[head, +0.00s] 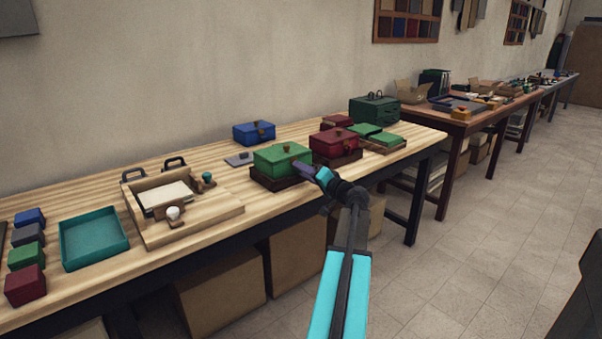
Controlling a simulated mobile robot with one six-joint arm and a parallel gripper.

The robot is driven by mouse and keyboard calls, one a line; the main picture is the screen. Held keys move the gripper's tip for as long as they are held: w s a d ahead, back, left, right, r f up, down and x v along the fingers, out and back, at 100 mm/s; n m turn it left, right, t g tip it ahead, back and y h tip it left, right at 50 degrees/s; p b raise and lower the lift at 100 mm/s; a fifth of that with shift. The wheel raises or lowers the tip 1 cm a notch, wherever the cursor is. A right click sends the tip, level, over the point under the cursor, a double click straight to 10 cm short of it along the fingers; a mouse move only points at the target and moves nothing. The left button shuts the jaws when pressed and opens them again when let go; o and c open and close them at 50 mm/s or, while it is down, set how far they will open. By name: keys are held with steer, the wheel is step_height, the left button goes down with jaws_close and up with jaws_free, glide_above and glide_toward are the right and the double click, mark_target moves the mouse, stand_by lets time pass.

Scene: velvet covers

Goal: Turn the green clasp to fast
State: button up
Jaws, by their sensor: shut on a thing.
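A green box (272,160) with a small dark knob on its lid sits on a dark brown base (268,182) near the front edge of the bench. My gripper (299,168) reaches in from the lower right. Its tips are at the front right of the green box, shut on the green clasp there. The clasp is hidden by my gripper, so which way it is turned cannot be seen. The lid of the green box looks closed.
A red box (333,141) stands close on the right, with green blocks in a tray (387,149) beyond it. A blue box (254,133) is behind. A wooden stand with stamps (225,213) and a teal tray (94,238) are to the left.

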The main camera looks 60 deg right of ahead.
steer(key=m+p, duration=0.1)
steer(key=m, duration=0.2)
steer(key=shift+m, duration=0.3)
steer(key=shift+m+p, duration=0.4)
steer(key=shift+m, duration=0.8)
steer(key=shift+f, duration=0.1)
steer(key=o, duration=1.1)
steer(key=v, duration=1.4)
